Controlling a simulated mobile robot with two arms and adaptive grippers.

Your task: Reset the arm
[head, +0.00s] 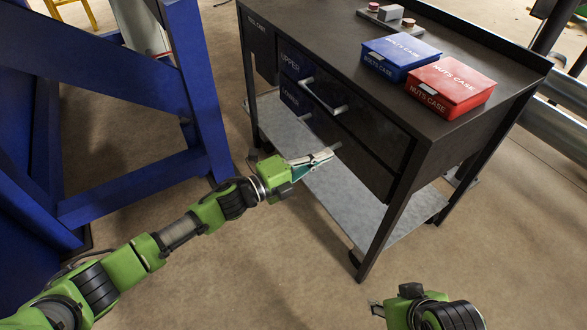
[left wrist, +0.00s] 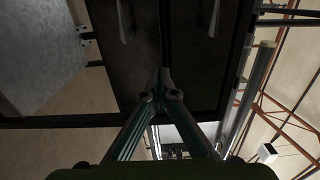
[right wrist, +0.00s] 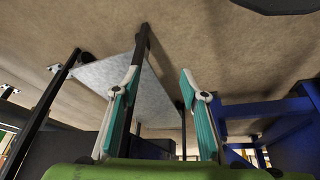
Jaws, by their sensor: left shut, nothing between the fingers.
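My left arm reaches in from the left in the head view. Its gripper (head: 328,156) is shut and empty, in front of the cabinet's lower drawer (head: 358,165). In the left wrist view the fingertips (left wrist: 162,76) meet, with dark drawer fronts behind them. I cannot tell whether the tips touch the lower handle. My right gripper (head: 377,309) is low at the bottom of the head view, apart from the cabinet. In the right wrist view its fingers (right wrist: 160,78) stand wide apart with nothing between them.
The dark tool cabinet (head: 455,140) carries a blue bolts case (head: 400,55), a red nuts case (head: 450,87) and a small button box (head: 390,16). The upper drawer handle (head: 322,98) sticks out. A blue frame (head: 130,185) stands left. The floor between is clear.

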